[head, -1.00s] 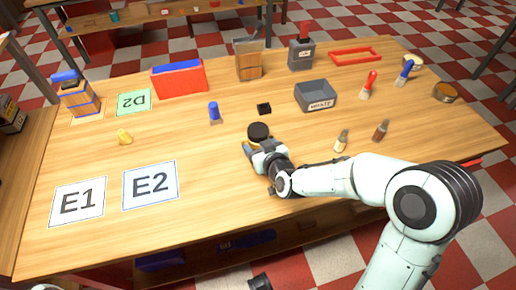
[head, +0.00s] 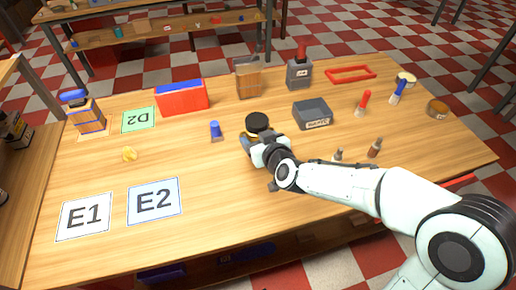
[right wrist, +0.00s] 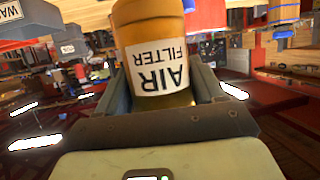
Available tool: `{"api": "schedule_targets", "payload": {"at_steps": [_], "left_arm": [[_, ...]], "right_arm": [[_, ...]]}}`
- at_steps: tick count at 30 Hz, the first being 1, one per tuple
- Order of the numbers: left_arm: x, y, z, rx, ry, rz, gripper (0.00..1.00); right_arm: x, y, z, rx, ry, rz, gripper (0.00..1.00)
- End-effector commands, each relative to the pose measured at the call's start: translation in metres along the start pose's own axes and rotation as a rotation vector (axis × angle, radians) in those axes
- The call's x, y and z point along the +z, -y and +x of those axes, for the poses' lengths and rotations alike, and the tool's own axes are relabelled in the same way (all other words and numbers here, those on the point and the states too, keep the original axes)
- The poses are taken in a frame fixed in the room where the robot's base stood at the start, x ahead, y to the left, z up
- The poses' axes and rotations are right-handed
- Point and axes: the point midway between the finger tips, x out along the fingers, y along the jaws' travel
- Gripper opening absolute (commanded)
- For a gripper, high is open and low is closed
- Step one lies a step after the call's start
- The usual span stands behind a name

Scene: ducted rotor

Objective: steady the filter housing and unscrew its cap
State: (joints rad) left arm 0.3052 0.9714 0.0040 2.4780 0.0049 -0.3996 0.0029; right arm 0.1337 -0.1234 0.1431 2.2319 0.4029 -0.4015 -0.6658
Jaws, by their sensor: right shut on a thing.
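The filter housing (right wrist: 152,37) is an amber cylinder with a white AIR FILTER label, upside down in the right wrist view. My right gripper (head: 257,146) is shut on the housing's body below the cap, with one finger on each side in the right wrist view. I cannot tell whether the housing's base touches the table. The cap is out of the right wrist view. My left gripper is not in view.
A blue peg (head: 215,130) stands left of the housing, and a grey bin (head: 313,116) is to its right. A red-and-blue box (head: 182,98) and wooden box (head: 249,80) stand behind.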

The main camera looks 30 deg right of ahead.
Motion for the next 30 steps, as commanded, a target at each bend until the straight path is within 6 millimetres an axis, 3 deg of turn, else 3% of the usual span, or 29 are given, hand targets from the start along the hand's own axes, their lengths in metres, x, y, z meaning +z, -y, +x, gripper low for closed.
{"api": "schedule_targets", "payload": {"at_steps": [1,3,9,23,24,29,30], "left_arm": [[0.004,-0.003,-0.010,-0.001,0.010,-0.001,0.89],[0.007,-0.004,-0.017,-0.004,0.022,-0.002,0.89],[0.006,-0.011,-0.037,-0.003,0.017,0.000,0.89],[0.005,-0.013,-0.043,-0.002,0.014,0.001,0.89],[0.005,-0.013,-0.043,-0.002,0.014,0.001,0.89],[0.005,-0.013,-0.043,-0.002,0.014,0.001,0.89],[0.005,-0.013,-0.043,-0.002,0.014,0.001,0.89]], "right_arm": [[-0.022,-0.001,-0.008,0.002,-0.008,0.001,0.24],[-0.037,0.000,-0.015,0.001,-0.008,0.000,0.24],[-0.068,-0.001,-0.027,0.002,-0.005,-0.001,0.24],[-0.078,0.000,-0.032,0.001,-0.002,-0.001,0.24],[-0.078,0.000,-0.032,0.001,-0.002,-0.001,0.65],[-0.078,0.000,-0.032,0.001,-0.002,-0.001,0.14],[-0.078,0.000,-0.032,0.001,-0.002,-0.001,0.14]]}}
